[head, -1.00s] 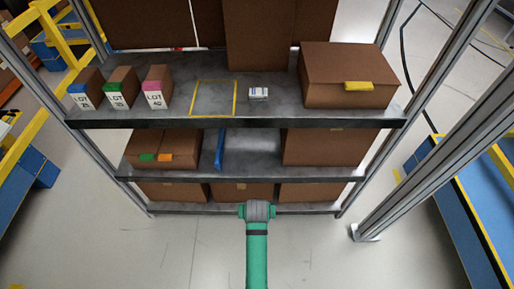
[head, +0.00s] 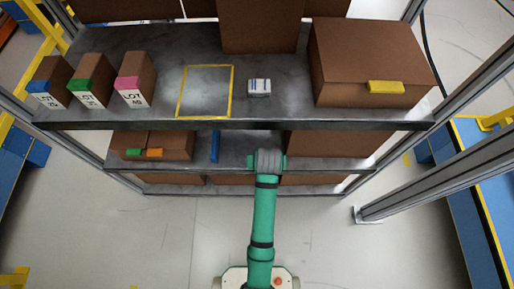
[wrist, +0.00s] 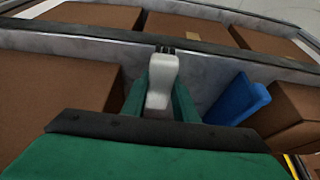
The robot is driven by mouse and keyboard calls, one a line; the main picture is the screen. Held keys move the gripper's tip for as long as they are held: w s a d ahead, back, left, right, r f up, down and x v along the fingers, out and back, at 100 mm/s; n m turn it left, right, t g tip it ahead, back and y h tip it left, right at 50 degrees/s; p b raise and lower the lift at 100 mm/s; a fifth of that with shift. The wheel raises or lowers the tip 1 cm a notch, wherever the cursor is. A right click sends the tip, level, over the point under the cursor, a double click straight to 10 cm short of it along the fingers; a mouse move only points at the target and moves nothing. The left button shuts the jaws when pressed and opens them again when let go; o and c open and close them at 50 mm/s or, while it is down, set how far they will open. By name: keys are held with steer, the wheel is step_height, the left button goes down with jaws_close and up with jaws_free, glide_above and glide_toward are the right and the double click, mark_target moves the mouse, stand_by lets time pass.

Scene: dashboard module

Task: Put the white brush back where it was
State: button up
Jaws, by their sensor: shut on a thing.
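The white brush (wrist: 161,78) is between the two green fingers of my gripper (wrist: 160,95) in the wrist view. My gripper is shut on it. The brush's dark tip points away from the gripper, toward the top of that picture. In the head view my green arm reaches up to the front of the lower shelf, right of the blue upright item (head: 215,146). The fingers and brush are hidden there. A yellow taped outline (head: 180,95) on the upper shelf (head: 285,107) encloses bare surface.
A small white box with blue marks (head: 259,88) sits right of the outline. Several lot boxes (head: 133,80) stand left of it. A large brown carton (head: 375,60) with a yellow item (head: 386,88) is at right. The upper shelf's front edge (head: 235,125) runs above my arm's end.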

steer(key=s+r, duration=0.1)
steer(key=s+d+r, duration=0.1)
steer(key=s+r, duration=0.1)
steer(key=r, duration=0.1)
steer(key=shift+d+r, duration=0.1)
steer(key=shift+d, duration=0.2)
steer(key=w+f, duration=0.1)
steer(key=w, duration=0.1)
steer(key=w+a+f, duration=0.1)
steer(key=w, duration=0.1)
steer(key=w+a+f, duration=0.1)
steer(key=w, duration=0.2)
steer(key=shift+w+a+f, duration=0.1)
steer(key=shift+a+f, duration=0.05)
steer(key=shift+a, duration=0.1)
glide_toward(257, 149)
steer(key=shift+w+d+f, duration=0.35)
steer(key=shift+w+f, duration=0.1)
steer(key=shift+w, duration=0.2)
steer(key=shift+w+a+f, duration=0.2)
steer(key=shift+w+f, duration=0.25)
steer(key=shift+f, duration=0.1)
step_height(257, 149, down, 3)
steer(key=shift+w+f, duration=0.1)
steer(key=shift+w, duration=0.05)
steer(key=shift+a+f, duration=0.1)
steer(key=shift+a, duration=0.05)
steer(key=shift+f, duration=0.1)
